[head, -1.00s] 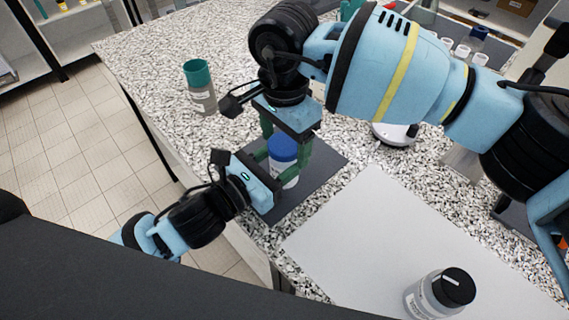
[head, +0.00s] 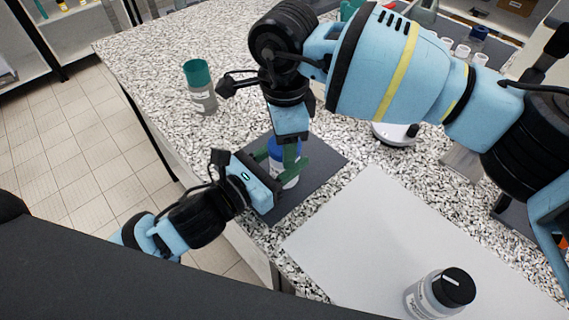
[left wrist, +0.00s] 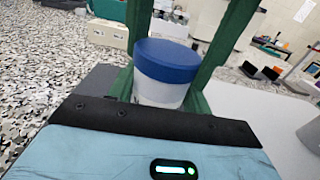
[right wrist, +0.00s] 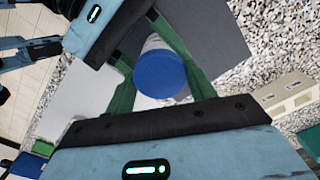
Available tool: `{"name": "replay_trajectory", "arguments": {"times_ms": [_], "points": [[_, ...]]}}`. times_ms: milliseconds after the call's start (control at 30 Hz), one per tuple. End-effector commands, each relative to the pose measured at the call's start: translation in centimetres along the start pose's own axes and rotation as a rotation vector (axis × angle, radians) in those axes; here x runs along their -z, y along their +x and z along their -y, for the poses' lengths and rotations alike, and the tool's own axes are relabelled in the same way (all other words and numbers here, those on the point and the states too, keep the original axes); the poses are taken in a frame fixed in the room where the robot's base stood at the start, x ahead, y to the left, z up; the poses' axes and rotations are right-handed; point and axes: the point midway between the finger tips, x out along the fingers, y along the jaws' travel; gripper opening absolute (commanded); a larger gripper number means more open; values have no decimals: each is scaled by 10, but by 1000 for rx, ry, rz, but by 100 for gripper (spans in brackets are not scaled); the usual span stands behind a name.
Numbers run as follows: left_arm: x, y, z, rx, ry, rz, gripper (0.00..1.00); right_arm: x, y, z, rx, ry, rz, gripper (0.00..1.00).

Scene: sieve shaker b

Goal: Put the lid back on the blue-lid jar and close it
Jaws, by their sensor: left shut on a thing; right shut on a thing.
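The jar (head: 291,183) with its white label stands upright on the dark mat. Its blue lid (head: 274,148) sits on its mouth and looks level in the left wrist view (left wrist: 167,58). My left gripper (head: 281,178) is shut on the jar's body from the side, low down. My right gripper (head: 289,151) points down from above and is shut on the blue lid, which shows between its fingers in the right wrist view (right wrist: 160,75). In the head view the right hand hides part of the lid. I cannot tell how tightly the lid is screwed on.
The dark mat (head: 325,160) lies near the counter edge. A teal-capped bottle (head: 200,88) stands behind to the left. A black-lidded jar (head: 440,293) is at the front right on a pale sheet (head: 350,235). The speckled counter at the back left is mostly clear.

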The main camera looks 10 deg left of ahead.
Motion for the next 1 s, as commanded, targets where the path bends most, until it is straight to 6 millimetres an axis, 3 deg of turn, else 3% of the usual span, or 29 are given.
{"name": "replay_trajectory", "arguments": {"times_ms": [300,433,467,633,1000], "points": [[0,0,0,0,0,0,0,0,0,0,-1,473,0,27],[0,0,0,0,0,0,0,0,0,0,-1,460,0,27],[0,0,0,0,0,0,0,0,0,0,0,460,0,56],[0,0,0,0,0,0,0,0,0,0,0,459,0,78],[0,0,0,0,0,0,0,0,-4,0,1,458,0,80]]}}
